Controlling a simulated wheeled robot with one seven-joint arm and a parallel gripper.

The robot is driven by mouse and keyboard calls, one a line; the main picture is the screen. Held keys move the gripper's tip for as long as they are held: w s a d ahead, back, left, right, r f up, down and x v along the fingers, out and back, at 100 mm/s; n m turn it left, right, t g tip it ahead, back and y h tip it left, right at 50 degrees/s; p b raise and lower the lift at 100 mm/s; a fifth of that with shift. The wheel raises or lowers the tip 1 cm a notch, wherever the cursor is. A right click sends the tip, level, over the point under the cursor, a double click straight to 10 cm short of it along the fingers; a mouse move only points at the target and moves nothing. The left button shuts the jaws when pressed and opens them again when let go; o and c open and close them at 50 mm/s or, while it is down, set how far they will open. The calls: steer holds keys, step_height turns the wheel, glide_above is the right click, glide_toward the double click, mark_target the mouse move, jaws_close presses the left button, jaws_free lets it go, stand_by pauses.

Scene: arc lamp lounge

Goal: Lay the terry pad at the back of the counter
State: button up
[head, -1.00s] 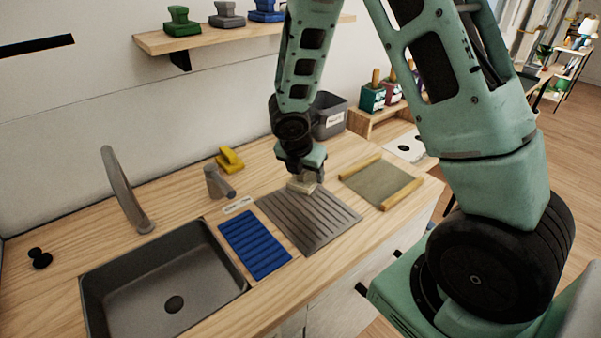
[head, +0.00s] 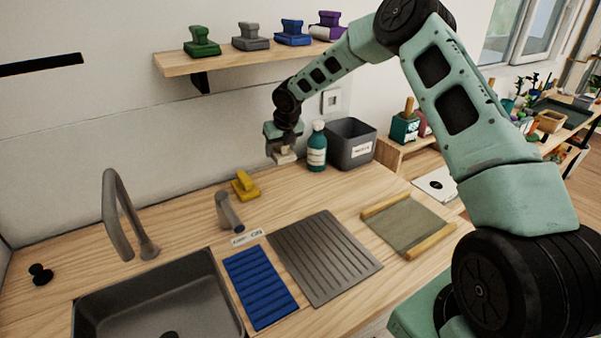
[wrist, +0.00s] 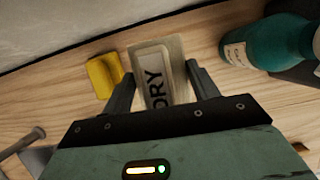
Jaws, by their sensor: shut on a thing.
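My gripper (head: 281,147) is shut on a pale beige pad (head: 284,157), taken to be the terry pad. It is held above the back part of the wooden counter (head: 335,192), in front of the wall. In the wrist view, the pad (wrist: 158,75) sits between the two fingers (wrist: 160,88) with its dark "DRY" lettering facing the camera. Wood shows beneath it. The gap between pad and counter is hard to judge.
A yellow block (head: 245,185) lies left of the pad; a teal bottle (head: 317,147) and grey bin (head: 351,144) stand to its right. The grey ridged board (head: 322,257), blue ridged mat (head: 260,286) and sink (head: 150,293) are nearer. A shelf (head: 225,60) hangs above.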

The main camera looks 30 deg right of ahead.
mark_target(280, 177)
steer(key=shift+w+d, duration=0.25)
steer(key=shift+w, duration=0.15)
steer(key=shift+w+d+f, duration=0.1)
steer(key=shift+f, duration=0.15)
step_height(280, 177, down, 9)
steer(key=shift+f+p, duration=0.1)
steer(key=shift+p, duration=1)
steer(key=o, duration=1.1)
steer(key=shift+f, duration=0.15)
